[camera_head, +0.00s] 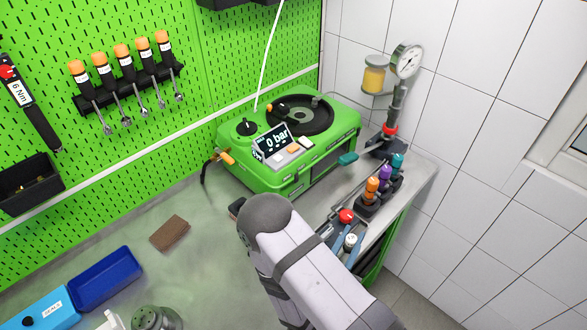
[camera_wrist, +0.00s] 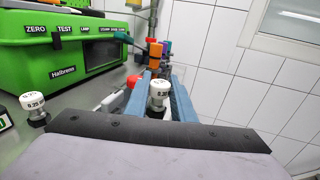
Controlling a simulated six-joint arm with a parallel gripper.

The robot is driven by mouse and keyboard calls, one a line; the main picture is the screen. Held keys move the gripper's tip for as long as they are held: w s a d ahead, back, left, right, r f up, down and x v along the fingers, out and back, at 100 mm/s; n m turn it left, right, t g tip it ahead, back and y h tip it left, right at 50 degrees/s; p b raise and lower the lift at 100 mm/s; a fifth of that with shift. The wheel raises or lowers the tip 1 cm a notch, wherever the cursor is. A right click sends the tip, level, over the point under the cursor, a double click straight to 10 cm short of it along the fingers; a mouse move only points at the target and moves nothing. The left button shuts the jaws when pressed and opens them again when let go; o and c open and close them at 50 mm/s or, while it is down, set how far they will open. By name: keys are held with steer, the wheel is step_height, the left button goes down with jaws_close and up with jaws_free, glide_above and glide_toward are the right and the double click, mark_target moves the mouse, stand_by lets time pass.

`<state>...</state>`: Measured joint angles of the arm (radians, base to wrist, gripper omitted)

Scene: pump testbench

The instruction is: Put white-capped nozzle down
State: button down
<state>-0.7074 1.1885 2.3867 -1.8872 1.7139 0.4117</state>
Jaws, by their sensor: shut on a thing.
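The white-capped nozzle (camera_head: 351,241) is at the right end of the bench in the head view, beside my arm's end. In the wrist view the white-capped nozzle (camera_wrist: 158,91) stands upright between the blue fingers of my gripper (camera_wrist: 160,100), which are shut on it. In the head view my gripper (camera_head: 347,246) shows only partly past my arm. The nozzle's lower end is hidden, and I cannot tell whether it touches anything below. A second white-capped piece (camera_wrist: 33,104) marked 0.25 stands at the left in the wrist view.
A red-capped piece (camera_head: 346,216) is just behind the held nozzle. Orange (camera_head: 372,185), purple (camera_head: 385,172) and teal (camera_head: 397,160) capped nozzles stand in a row beyond it. The green test unit (camera_head: 290,150) is to the left. A pressure gauge (camera_head: 407,60) stands at the back.

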steer(key=w+a+r, duration=0.6)
steer(key=w+r, duration=0.1)
steer(key=w, duration=0.1)
steer(key=w+a+f+n+t+y, duration=0.1)
steer(key=w+a+n+y, duration=0.15)
steer(key=a, duration=0.25)
steer(key=shift+y, duration=0.35)
steer(key=shift+w+d+f+p, duration=0.15)
steer(key=shift+f+p, duration=0.1)
steer(key=shift+f, duration=0.9)
steer(key=shift+w+f+p, duration=0.1)
steer(key=shift+f+p, duration=0.15)
steer(key=shift+f, duration=0.95)
steer(key=shift+w+d+f+p, duration=0.15)
steer(key=shift+f+p, duration=0.1)
steer(key=shift+f, duration=0.9)
steer(key=shift+f+p, duration=0.55)
steer(key=shift+f, duration=1.3)
steer(key=shift+f, duration=0.1)
steer(key=c, duration=1.5)
jaws_free()
